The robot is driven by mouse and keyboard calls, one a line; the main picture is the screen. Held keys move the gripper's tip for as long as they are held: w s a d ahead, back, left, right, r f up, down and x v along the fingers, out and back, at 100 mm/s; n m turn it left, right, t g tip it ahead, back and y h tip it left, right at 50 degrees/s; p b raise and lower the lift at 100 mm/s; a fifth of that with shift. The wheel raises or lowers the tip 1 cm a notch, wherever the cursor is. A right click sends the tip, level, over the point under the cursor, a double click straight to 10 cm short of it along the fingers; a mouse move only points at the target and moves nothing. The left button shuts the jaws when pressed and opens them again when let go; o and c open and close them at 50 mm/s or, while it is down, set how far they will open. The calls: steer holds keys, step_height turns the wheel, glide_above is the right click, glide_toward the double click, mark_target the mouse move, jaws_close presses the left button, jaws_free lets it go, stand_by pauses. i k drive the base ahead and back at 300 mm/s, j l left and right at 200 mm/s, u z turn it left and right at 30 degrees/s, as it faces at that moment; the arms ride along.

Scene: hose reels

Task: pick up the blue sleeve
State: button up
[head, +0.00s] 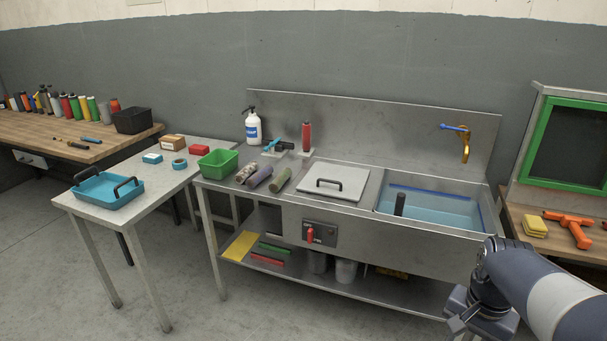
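A dull blue-purple roll (258,177), the bluest of three rolls, lies on the steel sink counter (240,195) in the head view. It looks like the blue sleeve. A mottled grey roll (246,172) lies just left of it and a green roll (280,179) just right. My gripper (462,322) is at the lower right, in front of the sink unit and far to the right of the rolls. It points down, partly cut off by the frame, and its fingers are too unclear to tell open from shut.
A green bin (218,163) stands left of the rolls, a steel lid (334,184) right of them. Behind are a white spray bottle (253,126) and red cylinder (306,137). A water basin (440,208) with a tap (465,146) is at right. A side table (130,207) holds a blue tray.

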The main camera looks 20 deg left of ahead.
mark_target(252, 183)
steer(key=i+j+u, duration=0.3)
steer(key=i+j, duration=0.85)
steer(key=j, duration=0.25)
steer(key=i+j+u, duration=0.3)
steer(key=i+j, duration=0.8)
steer(key=i, duration=0.25)
